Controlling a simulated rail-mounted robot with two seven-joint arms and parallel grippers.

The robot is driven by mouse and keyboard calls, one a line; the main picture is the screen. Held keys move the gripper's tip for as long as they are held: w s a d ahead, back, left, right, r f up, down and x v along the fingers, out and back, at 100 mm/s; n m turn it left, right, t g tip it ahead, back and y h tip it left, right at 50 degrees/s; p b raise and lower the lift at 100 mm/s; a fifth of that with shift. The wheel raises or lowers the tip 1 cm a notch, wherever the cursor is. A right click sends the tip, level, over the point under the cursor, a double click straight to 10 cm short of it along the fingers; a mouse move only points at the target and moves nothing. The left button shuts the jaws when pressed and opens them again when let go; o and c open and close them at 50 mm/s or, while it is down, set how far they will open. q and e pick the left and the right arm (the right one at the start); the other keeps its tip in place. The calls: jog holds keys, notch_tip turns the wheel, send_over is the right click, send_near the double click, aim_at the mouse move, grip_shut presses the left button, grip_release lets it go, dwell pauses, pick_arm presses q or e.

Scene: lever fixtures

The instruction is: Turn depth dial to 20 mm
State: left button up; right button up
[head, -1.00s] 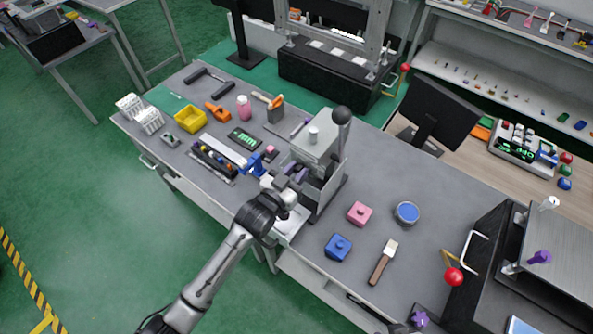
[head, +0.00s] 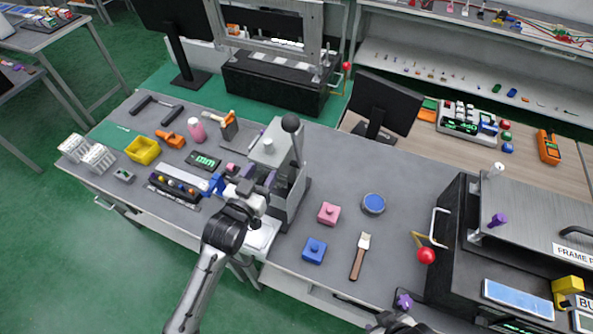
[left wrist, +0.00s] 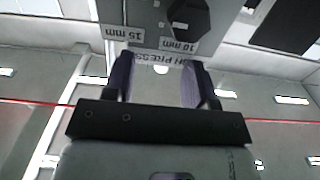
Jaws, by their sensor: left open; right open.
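The grey press (head: 268,151) with a black ball-topped lever stands on the grey bench in the head view. In the left wrist view its panel shows the depth dial, a black faceted knob (left wrist: 188,18), with upside-down labels "15 mm" and "10 mm"; the top of the dial is cut off. My left gripper (head: 259,178) is at the front of the press. In the left wrist view its purple fingers (left wrist: 158,72) are apart and empty, below the dial and not around it. My right gripper (head: 403,301) shows only partly at the bottom edge.
A pink block (head: 328,214), a blue block (head: 314,250), a brush (head: 360,257) and a round blue-topped tin (head: 373,204) lie right of the press. A yellow bin (head: 142,150) and tools lie left. A dark machine (head: 455,235) with a red-knobbed lever stands at the right.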

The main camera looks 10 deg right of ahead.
pick_arm(q)
jog(key=s+d+r, duration=0.5)
jog(key=d+r, duration=0.1)
jog(key=d, duration=0.3)
jog(key=shift+s, duration=0.25)
jog(key=shift+f, duration=0.1)
